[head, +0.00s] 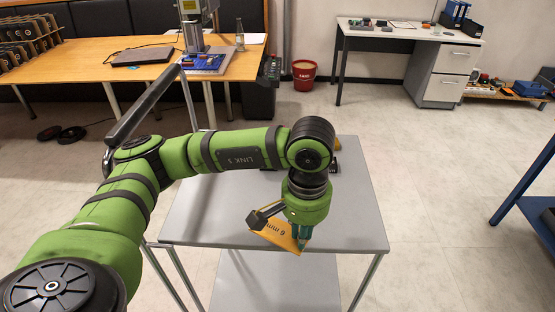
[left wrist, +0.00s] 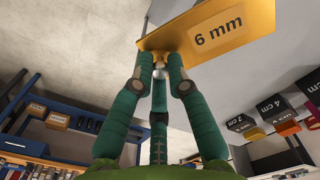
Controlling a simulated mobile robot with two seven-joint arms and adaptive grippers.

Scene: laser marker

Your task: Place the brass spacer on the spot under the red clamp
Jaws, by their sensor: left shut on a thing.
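My left gripper (head: 302,238) is shut on a golden-orange plate marked "6 mm", which I take for the brass spacer (head: 274,232). It holds the plate tilted, over the near part of the grey table. In the left wrist view the fingertips (left wrist: 160,68) meet at the edge of the spacer (left wrist: 232,32), which juts to the upper right. A laser marker column (head: 192,34) with a blue plate (head: 205,62) at its foot stands on the wooden desk. My right gripper is not in view.
The grey table (head: 352,215) is mostly bare; my arm hides part of it. In the left wrist view, several labelled blocks (left wrist: 241,124) show at the right. A red bucket (head: 304,74) stands on the floor. A blue-edged bench (head: 527,190) is at the right.

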